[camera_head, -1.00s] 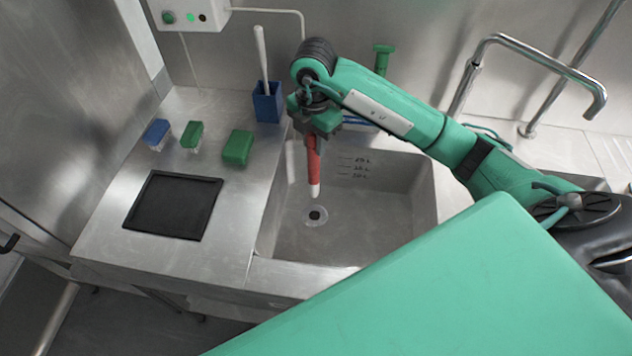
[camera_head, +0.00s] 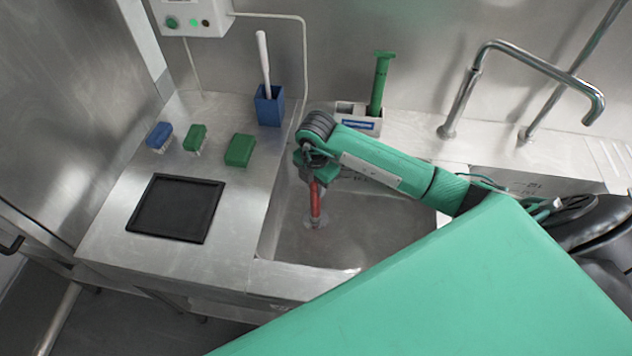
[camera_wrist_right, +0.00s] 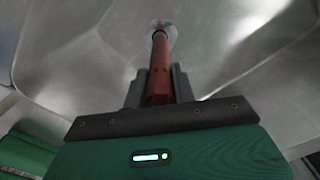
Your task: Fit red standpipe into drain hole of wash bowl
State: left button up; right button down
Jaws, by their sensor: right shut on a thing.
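The red standpipe (camera_head: 315,204) is upright, low in the steel wash bowl (camera_head: 375,232). Its lower end is at the round drain (camera_head: 316,222); I cannot tell whether it sits in the hole or just above it. My right gripper (camera_head: 316,180) is shut on the upper part of the standpipe. In the right wrist view the red standpipe (camera_wrist_right: 160,65) runs from between the fingers to the pale drain ring (camera_wrist_right: 164,30), which its tip partly hides. My left gripper is not in view.
A blue holder (camera_head: 269,106) with a white-handled brush stands behind left. A white caddy with a green standpipe-like tool (camera_head: 380,85) stands behind the bowl. Brushes, a green block (camera_head: 239,150) and a black tray (camera_head: 175,208) lie on the left counter. A tap (camera_head: 470,85) rises right.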

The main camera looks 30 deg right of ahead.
jog(key=shift+f, duration=0.1)
jog(key=c, duration=1.1)
grip_release()
jog(key=shift+c, duration=0.2)
